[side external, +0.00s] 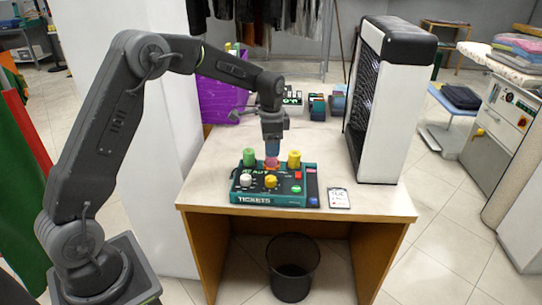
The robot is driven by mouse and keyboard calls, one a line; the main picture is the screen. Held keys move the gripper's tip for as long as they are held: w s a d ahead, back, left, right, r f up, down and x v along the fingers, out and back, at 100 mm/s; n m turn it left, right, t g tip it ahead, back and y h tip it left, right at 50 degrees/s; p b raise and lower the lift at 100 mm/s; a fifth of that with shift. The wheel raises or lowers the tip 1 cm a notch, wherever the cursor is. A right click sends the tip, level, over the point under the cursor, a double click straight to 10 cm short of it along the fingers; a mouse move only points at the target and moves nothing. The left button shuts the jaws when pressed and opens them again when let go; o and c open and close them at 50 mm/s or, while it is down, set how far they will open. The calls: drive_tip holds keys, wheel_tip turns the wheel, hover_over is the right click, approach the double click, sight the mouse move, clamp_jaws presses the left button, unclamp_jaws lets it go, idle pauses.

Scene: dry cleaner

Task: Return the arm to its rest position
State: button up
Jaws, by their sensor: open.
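My dark grey arm reaches from the left over the white-topped desk (230,160). My gripper (271,160) points down just above the back of the teal ticket box (275,200), marked "TICKETS". A reddish-pink piece (271,163) shows right at the gripper's tip; I cannot tell whether they touch. The fingers are small in this view and partly merge with the things behind them. A green roll (249,157) stands to the left of the gripper on the box. A yellow roll (294,159) stands to the right. White and yellow knobs are on the box's front.
A tall white and black unit (385,115) stands on the desk's right. A small card (339,198) lies right of the box. Small dark boxes (317,106) and a purple bag (222,100) are at the back. A black bin (292,268) stands below. The desk's front left is clear.

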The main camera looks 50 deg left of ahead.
drive_tip(key=shift+r, duration=0.4)
drive_tip(key=s+d+r+n+t, duration=0.3)
drive_tip(key=s+d+r, duration=0.4)
drive_tip(key=s+r, duration=0.6)
drive_tip(key=s+d+n+t, duration=0.1)
drive_tip(key=s+d+n, duration=0.1)
drive_tip(key=s, duration=0.6)
drive_tip(key=s+d+n+t, duration=0.1)
drive_tip(key=s+d+n, duration=0.1)
drive_tip(key=s, duration=0.7)
drive_tip(key=shift+d+f, duration=0.25)
drive_tip(key=shift+d, duration=0.15)
